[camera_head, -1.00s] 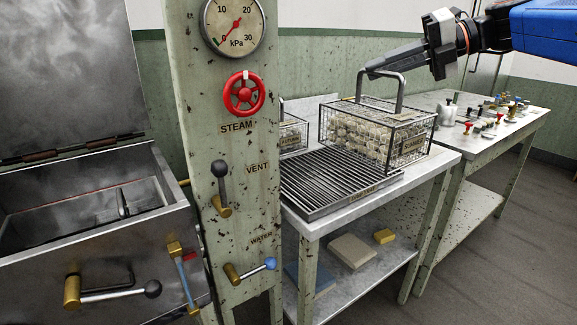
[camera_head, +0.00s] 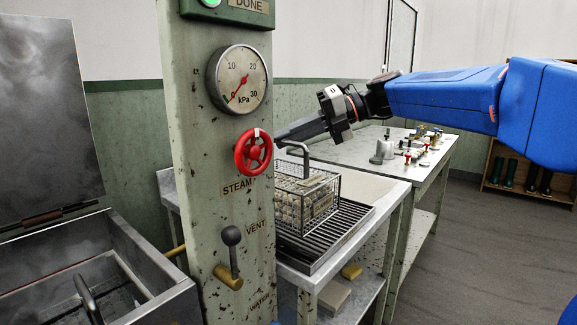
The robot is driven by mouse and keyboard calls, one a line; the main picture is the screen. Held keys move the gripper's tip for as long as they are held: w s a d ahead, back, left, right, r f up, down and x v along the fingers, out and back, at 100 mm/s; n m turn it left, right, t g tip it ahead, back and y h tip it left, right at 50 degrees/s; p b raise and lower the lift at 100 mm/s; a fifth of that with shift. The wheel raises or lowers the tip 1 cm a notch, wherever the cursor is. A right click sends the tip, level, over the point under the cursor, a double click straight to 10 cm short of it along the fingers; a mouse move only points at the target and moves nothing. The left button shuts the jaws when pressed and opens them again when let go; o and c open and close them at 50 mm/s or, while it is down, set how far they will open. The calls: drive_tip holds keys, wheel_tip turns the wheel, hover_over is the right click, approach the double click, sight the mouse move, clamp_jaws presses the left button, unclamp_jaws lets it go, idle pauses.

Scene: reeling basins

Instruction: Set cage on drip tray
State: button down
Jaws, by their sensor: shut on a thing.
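The wire cage (camera_head: 291,207), filled with pale cocoon-like pieces and with a tag on its side, is upright over the left part of the slatted drip tray (camera_head: 346,232). I cannot tell whether its base touches the slats or hangs just above them. My gripper (camera_head: 280,137) is shut on the top of the cage's tall handle (camera_head: 306,163). The right part of the drip tray is bare.
A green post with a gauge (camera_head: 238,80), red steam wheel (camera_head: 253,152) and vent lever (camera_head: 231,255) stands close in front of the cage. An open metal basin (camera_head: 145,283) is at left. A bench with small fittings (camera_head: 385,149) is behind right. Bare benchtop lies beyond the tray.

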sight(290, 170)
drive_tip(key=shift+f, duration=2.55)
drive_tip(key=c, duration=1.8)
unclamp_jaws()
drive_tip(key=shift+d+r, duration=0.2)
drive_tip(key=shift+d, duration=0.05)
drive_tip(key=v, duration=1.1)
drive_tip(key=shift+d+r, duration=0.1)
drive_tip(key=shift+d, duration=0.15)
